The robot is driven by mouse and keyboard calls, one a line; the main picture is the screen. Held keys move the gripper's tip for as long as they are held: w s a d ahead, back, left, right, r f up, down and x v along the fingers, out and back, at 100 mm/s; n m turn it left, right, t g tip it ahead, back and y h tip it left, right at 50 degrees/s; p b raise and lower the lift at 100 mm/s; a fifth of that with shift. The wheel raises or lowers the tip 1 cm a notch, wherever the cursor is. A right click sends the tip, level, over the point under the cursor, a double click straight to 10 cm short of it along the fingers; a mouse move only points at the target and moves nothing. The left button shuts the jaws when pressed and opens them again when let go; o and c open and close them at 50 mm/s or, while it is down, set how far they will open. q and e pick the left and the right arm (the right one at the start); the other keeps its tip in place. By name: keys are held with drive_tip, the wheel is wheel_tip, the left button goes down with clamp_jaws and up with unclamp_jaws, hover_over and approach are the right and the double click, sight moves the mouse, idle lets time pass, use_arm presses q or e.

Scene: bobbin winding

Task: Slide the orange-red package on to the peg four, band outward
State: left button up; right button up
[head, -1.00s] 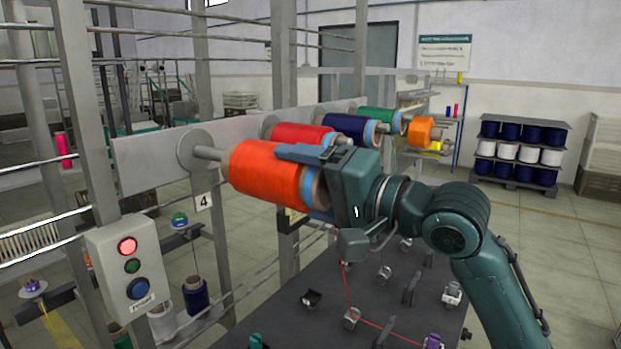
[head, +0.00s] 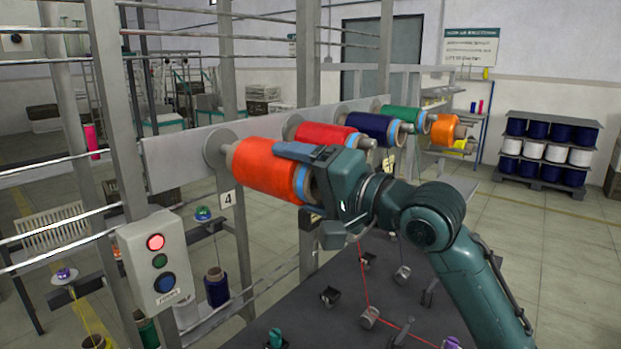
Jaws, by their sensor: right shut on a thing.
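The orange-red package (head: 262,166) is a large cone-like spool lying sideways at peg four, marked by a "4" plate (head: 227,198). Its left end is close to the round grey disc (head: 215,144) of the peg, and most of the peg is hidden by it. Its blue band (head: 301,184) is at the right end, facing away from the disc and the rail. My right gripper (head: 300,178) is shut on the package at the banded end, one finger along its top; the lower finger is mostly hidden. My left gripper is out of view.
Red (head: 322,136), navy (head: 370,128), green (head: 400,115) and orange (head: 445,131) packages sit further along the rail. A control box (head: 157,264) stands at lower left. A dark table-like surface (head: 300,325) with small guides and red thread lies below my right arm.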

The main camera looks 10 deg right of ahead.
drive_tip(key=shift+w+a, duration=0.3)
drive_tip(key=shift+w, duration=0.15)
drive_tip(key=shift+x, duration=1.45)
drive_tip(key=shift+r, duration=0.45)
drive_tip(key=shift+w+a+f, duration=0.1)
drive_tip(key=shift+f, duration=0.3)
drive_tip(key=shift+a+f, duration=0.1)
drive_tip(key=shift+f, duration=0.2)
